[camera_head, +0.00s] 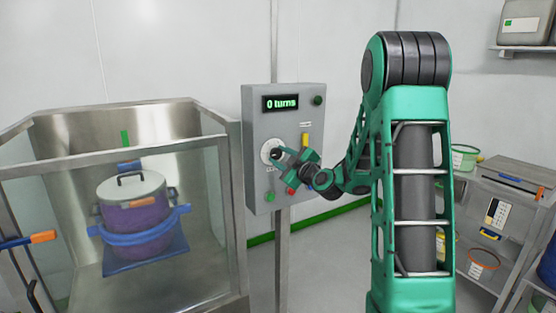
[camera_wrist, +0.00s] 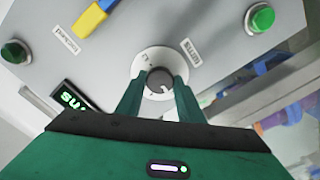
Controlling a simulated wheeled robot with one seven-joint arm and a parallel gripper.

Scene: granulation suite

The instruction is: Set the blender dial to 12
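The blender dial is a white disc with a dark round knob on the front of a grey control box (camera_head: 258,185). In the head view, the disc (camera_head: 266,150) is partly hidden by my gripper (camera_head: 280,155), which is right at it. In the wrist view, the dark knob (camera_wrist: 160,78) sits between the two green fingers of my gripper (camera_wrist: 160,82). The fingers are apart, with a narrow strip of white disc visible on each side of the knob. The box's display (camera_head: 281,103) reads "0 turns". The dial's markings are too small to read.
A yellow switch handle (camera_head: 305,141), a dark green button (camera_head: 318,100), a green button (camera_head: 270,197) and a red one are close to the dial. Left stands a clear-walled steel enclosure holding a purple drum (camera_head: 132,215). A shelf unit (camera_head: 515,170) stands right.

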